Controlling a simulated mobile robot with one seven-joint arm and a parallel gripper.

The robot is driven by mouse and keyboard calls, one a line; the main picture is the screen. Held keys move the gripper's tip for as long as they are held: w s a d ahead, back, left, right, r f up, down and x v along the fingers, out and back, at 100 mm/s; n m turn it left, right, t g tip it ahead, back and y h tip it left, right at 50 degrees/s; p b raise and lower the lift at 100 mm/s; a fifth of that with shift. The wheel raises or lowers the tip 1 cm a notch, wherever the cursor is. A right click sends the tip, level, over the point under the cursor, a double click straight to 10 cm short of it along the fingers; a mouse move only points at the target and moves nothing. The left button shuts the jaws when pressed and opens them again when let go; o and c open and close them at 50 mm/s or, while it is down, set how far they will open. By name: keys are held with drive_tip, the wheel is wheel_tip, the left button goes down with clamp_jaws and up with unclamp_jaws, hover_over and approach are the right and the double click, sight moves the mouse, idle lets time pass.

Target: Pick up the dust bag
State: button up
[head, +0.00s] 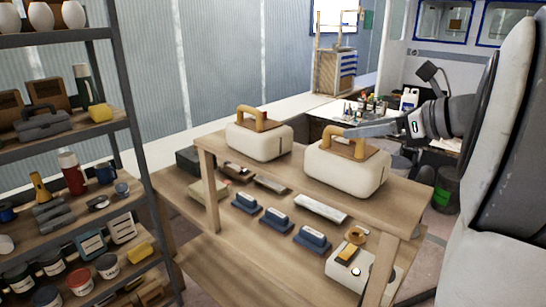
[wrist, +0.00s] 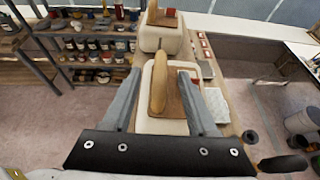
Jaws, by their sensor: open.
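Two cream, rounded, box-like bodies with wooden tops and tan handles stand on the raised shelf; they look like dust bags, though I cannot tell for sure. The nearer one (head: 345,172) is on the right in the head view and below centre in the wrist view (wrist: 160,126). The other (head: 258,143) stands to its left and is farther off in the wrist view (wrist: 163,38). My gripper (head: 350,131) is open at the nearer one's handle. In the wrist view its fingers (wrist: 158,74) lie on either side of the handle, with gaps.
The wooden bench (head: 245,245) holds several blue-based blocks below the raised shelf (head: 395,210). A white box with a yellow block (head: 347,253) sits at its right. A full shelf rack (head: 135,140) stands left. A cluttered table (head: 335,108) is behind.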

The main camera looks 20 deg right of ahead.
sight(331, 134)
drive_tip(key=x, duration=0.8)
drive_tip(key=shift+d+f, duration=0.1)
drive_tip(key=shift+f, duration=0.05)
drive_tip(key=shift+s, duration=0.1)
clamp_jaws()
idle(1.1)
